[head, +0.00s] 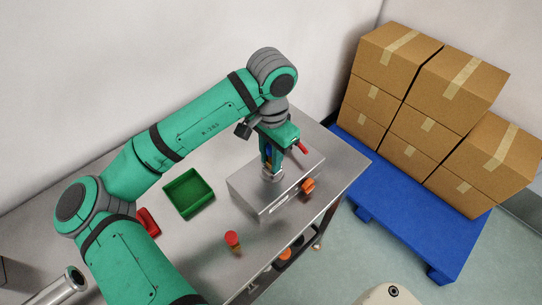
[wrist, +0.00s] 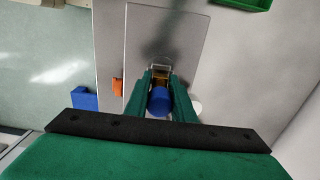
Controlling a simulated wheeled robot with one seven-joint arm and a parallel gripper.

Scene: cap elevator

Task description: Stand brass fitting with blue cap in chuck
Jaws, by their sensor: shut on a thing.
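The brass fitting with the blue cap shows in the wrist view, with its blue cap (wrist: 159,101) nearest the camera and its brass body (wrist: 160,80) beyond. My gripper (wrist: 158,95) is shut on it, one green finger on each side. In the head view my gripper (head: 271,158) points down over the grey box (head: 262,203), with a bit of blue between the fingers. The chuck (head: 272,174) is a pale metal ring on the box top, just under the fingertips. I cannot tell whether the fitting's lower end is inside the chuck.
An orange knob (head: 308,186) is on the box's side. A red-capped fitting (head: 232,240) stands on the table (head: 200,245) in front. A green tray (head: 188,194) and a red object (head: 147,221) are left. Cartons (head: 430,105) on a blue pallet (head: 405,205) stand right.

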